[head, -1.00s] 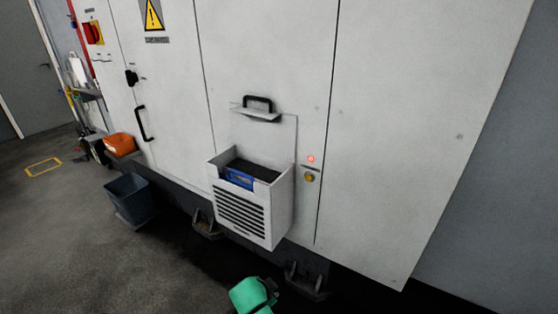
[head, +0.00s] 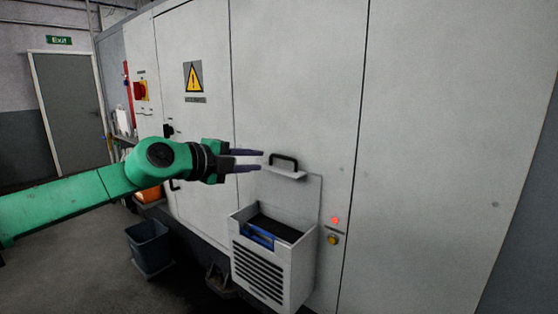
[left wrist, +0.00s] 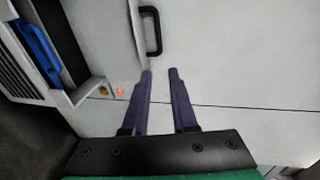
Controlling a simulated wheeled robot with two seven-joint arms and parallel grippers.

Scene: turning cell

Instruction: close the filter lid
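The filter lid (head: 288,174) is a pale panel with a black handle (head: 284,161). It stands raised against the cabinet face, above the white slotted filter box (head: 259,272). The box is open at the top and shows a dark filter with a blue part (head: 259,237) inside. My left gripper (head: 262,160) is open and empty, just left of the handle. In the left wrist view its two purple fingers (left wrist: 161,72) are apart, with the black handle (left wrist: 150,32) beyond their tips and the blue part at the upper left. My right gripper is not in view.
A red light (head: 335,220) and a yellow button (head: 332,239) sit right of the box. A warning sign (head: 193,76) and a red switch (head: 140,91) are on the cabinet. A dark bin (head: 149,245) stands on the floor at left.

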